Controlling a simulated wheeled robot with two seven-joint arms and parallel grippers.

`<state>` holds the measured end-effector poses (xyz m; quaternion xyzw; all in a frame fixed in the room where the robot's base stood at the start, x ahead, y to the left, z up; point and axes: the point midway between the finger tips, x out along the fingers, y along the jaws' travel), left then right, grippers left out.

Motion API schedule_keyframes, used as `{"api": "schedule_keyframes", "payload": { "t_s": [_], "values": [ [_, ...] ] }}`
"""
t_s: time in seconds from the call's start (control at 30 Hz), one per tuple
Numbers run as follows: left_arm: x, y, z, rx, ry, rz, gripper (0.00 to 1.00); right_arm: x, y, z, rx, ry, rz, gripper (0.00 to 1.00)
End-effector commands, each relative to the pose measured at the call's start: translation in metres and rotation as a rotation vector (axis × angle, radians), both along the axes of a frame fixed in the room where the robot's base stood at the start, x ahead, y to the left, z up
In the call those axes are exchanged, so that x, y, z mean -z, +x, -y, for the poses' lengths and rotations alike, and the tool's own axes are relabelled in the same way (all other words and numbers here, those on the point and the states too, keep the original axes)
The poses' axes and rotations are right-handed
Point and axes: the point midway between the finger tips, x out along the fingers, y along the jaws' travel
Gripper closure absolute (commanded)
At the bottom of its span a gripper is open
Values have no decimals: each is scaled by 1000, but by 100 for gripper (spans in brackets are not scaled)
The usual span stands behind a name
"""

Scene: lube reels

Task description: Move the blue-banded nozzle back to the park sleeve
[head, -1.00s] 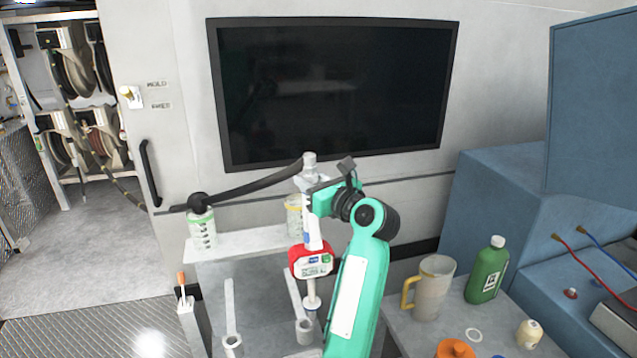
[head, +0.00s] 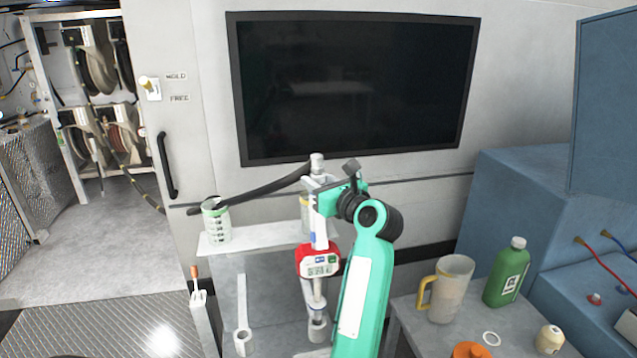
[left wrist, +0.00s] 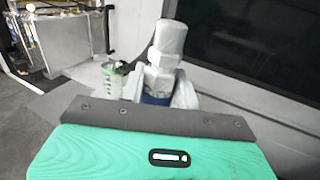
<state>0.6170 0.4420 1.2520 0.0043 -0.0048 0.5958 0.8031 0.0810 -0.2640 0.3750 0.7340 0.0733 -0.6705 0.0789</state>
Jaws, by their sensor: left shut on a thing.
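The nozzle (head: 319,238) hangs upright in my left gripper (head: 318,190), with a red meter (head: 320,262) on its lower part. In the left wrist view, the nozzle's light grey top (left wrist: 167,45) stands between the fingers, with its blue band (left wrist: 155,98) just below. My left gripper is shut on the nozzle. The nozzle's lower end is close to a ring-shaped sleeve (head: 318,331); I cannot tell whether it is inside. Another sleeve (head: 243,344) is to the left. Which one is the park sleeve is unclear. My right gripper is not in view.
A black hose (head: 262,190) runs left from the nozzle's top. A green-banded cup (head: 216,224) stands on the white shelf (head: 258,240). At right, a jug (head: 452,290) and a green bottle (head: 506,274) stand on a table. A dark screen (head: 355,90) is behind.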

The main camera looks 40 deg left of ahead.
Motion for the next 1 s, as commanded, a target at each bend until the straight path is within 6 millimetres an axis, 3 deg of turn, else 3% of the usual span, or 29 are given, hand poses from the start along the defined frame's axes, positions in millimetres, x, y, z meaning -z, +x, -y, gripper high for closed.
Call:
{"api": "schedule_keyframes", "payload": {
  "t_s": [1.0],
  "values": [
    [19, 0, -1, 0, 2, 3, 100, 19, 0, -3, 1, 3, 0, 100]
  ]
}}
